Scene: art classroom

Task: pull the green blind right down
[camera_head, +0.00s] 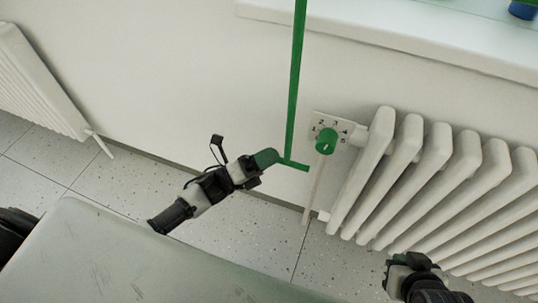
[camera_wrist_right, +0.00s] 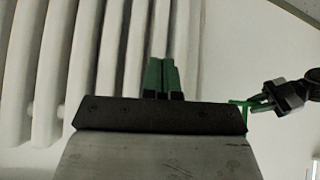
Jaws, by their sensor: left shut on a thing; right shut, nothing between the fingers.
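A narrow green strap (camera_head: 295,80) hangs straight down from the top edge of the head view, with a short green crossbar (camera_head: 295,164) at its lower end. The green blind's panel is not in view. My left gripper (camera_head: 272,158) is shut on the crossbar's left part, low beside the wall. The right wrist view also shows the left gripper (camera_wrist_right: 262,102) at the green crossbar (camera_wrist_right: 243,103). My right gripper (camera_head: 397,262) is at the lower right of the head view, in front of the radiator. Its green fingers (camera_wrist_right: 162,78) are together and empty in the right wrist view.
A white radiator (camera_head: 432,180) fills the right side, with a green valve knob (camera_head: 327,141) close to the strap. A white sill (camera_head: 400,25) is above it, with a blue object (camera_head: 523,10) at the corner. A grey tabletop (camera_head: 130,265) is in front.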

